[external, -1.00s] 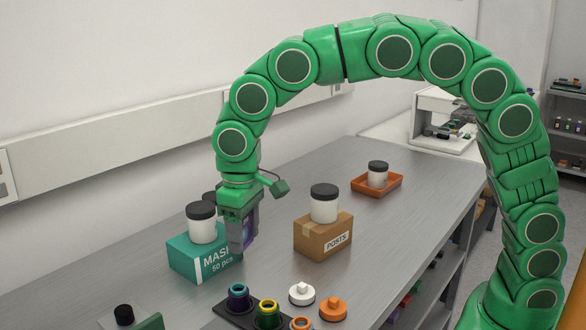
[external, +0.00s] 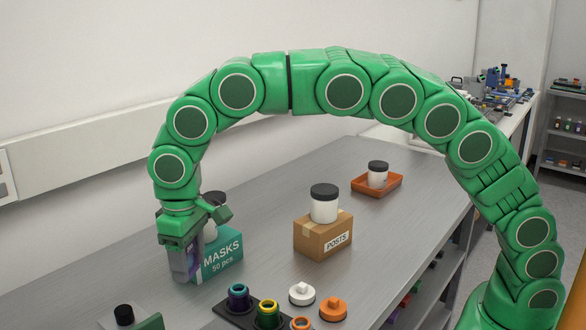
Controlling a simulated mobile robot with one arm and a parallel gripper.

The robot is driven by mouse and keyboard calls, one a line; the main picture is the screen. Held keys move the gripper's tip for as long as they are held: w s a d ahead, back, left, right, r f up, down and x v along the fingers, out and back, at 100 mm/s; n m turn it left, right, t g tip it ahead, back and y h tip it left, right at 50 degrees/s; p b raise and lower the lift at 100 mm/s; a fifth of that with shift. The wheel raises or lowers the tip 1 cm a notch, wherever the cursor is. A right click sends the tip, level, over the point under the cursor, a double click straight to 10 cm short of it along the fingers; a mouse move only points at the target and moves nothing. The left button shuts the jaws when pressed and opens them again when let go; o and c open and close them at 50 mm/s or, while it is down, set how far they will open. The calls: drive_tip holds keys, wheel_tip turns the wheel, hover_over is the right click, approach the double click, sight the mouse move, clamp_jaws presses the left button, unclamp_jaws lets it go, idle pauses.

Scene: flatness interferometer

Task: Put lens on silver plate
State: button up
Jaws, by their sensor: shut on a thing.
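My gripper (external: 186,278) points down in front of the left end of the teal masks box, above the bench. It is shut on a small dark purple thing (external: 182,263), mostly hidden by the fingers. I cannot tell for sure whether this is the lens. A dark tray holds ringed, lens-like parts: a purple-teal one (external: 238,297), a yellow-green one (external: 268,313) and an orange one (external: 301,324). A flat grey plate (external: 108,322), perhaps the silver plate, is cut off at the bottom left, by a black knob-like piece (external: 124,314).
The masks box (external: 222,258) stands close to my gripper, with jars at its top partly hidden by my arm. A posts box (external: 322,236) carries a jar (external: 324,204). An orange tray (external: 377,184) holds another. White and orange caps lie near the front edge. Bench left of my gripper is clear.

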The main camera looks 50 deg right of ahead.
drive_tip(key=shift+w+a+f, duration=1.1)
drive_tip(key=shift+w+f, duration=0.2)
drive_tip(key=shift+w+a+f, duration=1.05)
drive_tip(key=shift+w+f, duration=0.3)
drive_tip(key=shift+w+a+f, duration=1.1)
drive_tip(key=shift+w+f, duration=0.2)
drive_tip(key=shift+w+a+f, duration=0.2)
drive_tip(key=shift+w+f, duration=0.05)
drive_tip(key=shift+f, duration=1.6)
drive_tip(key=o, duration=1.2)
drive_tip(key=shift+f, duration=0.15)
